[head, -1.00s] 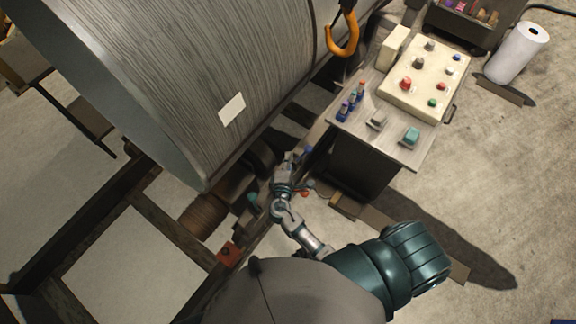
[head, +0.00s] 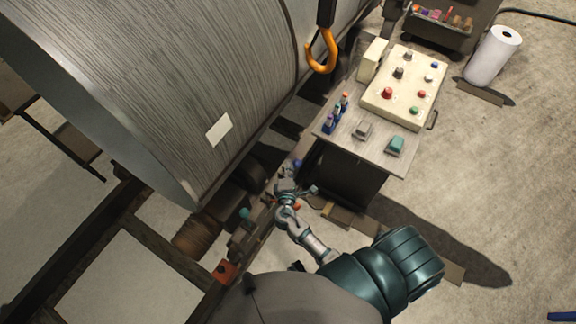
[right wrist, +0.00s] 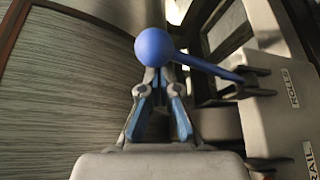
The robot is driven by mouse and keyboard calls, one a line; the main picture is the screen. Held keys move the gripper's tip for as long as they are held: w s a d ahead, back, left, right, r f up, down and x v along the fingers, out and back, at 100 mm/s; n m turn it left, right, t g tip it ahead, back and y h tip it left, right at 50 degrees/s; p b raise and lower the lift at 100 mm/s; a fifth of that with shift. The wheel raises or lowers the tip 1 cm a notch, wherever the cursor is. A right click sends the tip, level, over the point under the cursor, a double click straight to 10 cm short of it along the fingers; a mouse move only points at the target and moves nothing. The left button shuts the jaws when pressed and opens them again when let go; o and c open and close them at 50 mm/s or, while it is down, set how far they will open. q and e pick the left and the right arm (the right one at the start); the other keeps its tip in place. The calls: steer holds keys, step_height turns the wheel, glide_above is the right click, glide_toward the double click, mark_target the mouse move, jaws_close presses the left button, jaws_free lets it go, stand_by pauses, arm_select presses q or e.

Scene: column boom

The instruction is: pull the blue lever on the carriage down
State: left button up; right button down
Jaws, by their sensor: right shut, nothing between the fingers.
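The blue lever's round knob (right wrist: 154,47) is large in the right wrist view. Its blue rod (right wrist: 208,67) runs right to a dark pivot on a grey housing. In the head view the knob (head: 298,164) is small, beside my right gripper's tip. My right gripper (head: 288,174) is shut and empty. In the right wrist view its fingertips (right wrist: 158,72) meet just below the knob in the picture. I cannot tell whether they touch it. The lever's pivot is hard to make out in the head view. My left gripper is not in view.
A big grey drum (head: 170,85) lies close on the left. A teal knob (head: 244,213) and an orange-red knob (head: 297,206) are near my right gripper. A control desk (head: 400,150) stands on the right. An orange hook (head: 322,52) hangs above.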

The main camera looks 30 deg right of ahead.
steer(key=v, duration=0.8)
steer(key=d+v, duration=0.1)
steer(key=v, duration=0.3)
steer(key=shift+s+a+f, duration=0.2)
steer(key=shift+s, duration=0.4)
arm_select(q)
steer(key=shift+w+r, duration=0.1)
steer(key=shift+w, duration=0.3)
